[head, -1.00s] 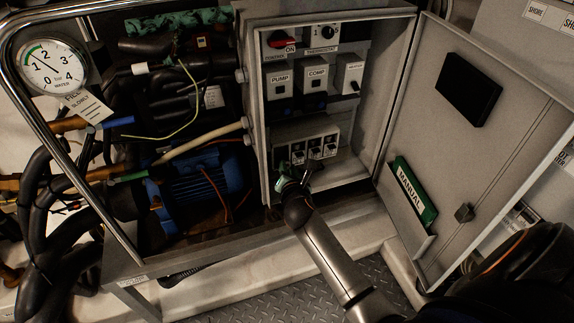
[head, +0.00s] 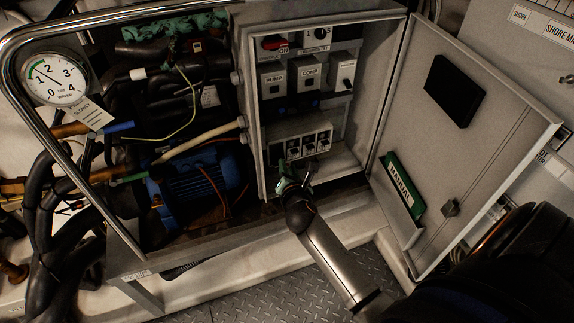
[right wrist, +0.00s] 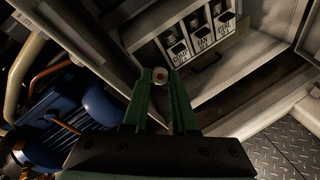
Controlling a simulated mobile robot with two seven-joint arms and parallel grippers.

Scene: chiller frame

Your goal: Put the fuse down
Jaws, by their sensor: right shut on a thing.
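The fuse (right wrist: 160,76) shows end-on in the right wrist view as a small pale disc with a red centre. My right gripper (right wrist: 161,88) has green fingers and is shut on it at the fingertips. In the head view the right gripper (head: 290,180) is just below and in front of the fuse holder block (head: 300,134), at the cabinet's lower front edge. The fuse cannot be made out there. The block also shows in the right wrist view (right wrist: 205,47), beyond the fuse and apart from it. My left gripper is not in view.
The open cabinet (head: 248,110) has pump and comp modules above the block. Its door (head: 440,135), with a green manual (head: 402,185), hangs open at right. A blue motor (head: 190,190) and hoses fill the left. A pale ledge (head: 225,270) runs below, above plated floor (head: 270,295).

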